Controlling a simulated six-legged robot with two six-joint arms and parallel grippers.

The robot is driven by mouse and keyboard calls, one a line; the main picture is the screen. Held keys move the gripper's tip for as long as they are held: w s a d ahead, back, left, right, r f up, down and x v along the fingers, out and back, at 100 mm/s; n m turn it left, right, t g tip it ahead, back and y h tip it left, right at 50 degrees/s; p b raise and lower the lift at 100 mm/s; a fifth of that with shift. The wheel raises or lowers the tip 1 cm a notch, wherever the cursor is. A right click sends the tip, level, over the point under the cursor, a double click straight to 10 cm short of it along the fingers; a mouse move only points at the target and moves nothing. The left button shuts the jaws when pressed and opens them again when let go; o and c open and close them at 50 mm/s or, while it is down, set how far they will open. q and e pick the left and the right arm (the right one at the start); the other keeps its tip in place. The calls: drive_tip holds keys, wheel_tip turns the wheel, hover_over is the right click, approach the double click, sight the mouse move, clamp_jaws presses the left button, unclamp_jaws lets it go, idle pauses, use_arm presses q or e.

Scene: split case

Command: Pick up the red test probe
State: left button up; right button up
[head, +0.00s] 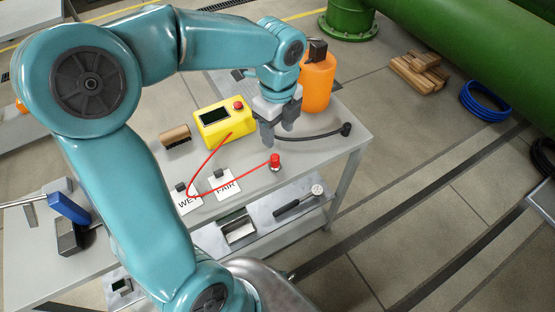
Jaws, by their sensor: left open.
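The red test probe (275,162) stands on the grey table near its front edge. A thin red cable runs from it, loops left past the cards, and goes back to the yellow meter (224,125). My left gripper (276,137) is above and behind the probe, fingers pointing down, open with nothing between them. It appears apart from the probe. My right gripper is out of view.
A black probe (346,129) with a dark cable lies right of my gripper. An orange bottle (318,84) stands behind. Cards marked WET (188,203) and FAIR (225,186) lie left. A lower shelf (262,214) holds a screwdriver-like tool (294,206).

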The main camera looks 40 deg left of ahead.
sight(275, 156)
use_arm(q)
drive_tip(key=f, duration=0.8)
drive_tip(key=f+b, duration=0.1)
drive_tip(key=f, duration=0.2)
drive_tip(key=shift+s+a+f, duration=0.15)
drive_tip(key=shift+a+f, duration=0.15)
drive_tip(key=shift+f, duration=0.1)
clamp_jaws()
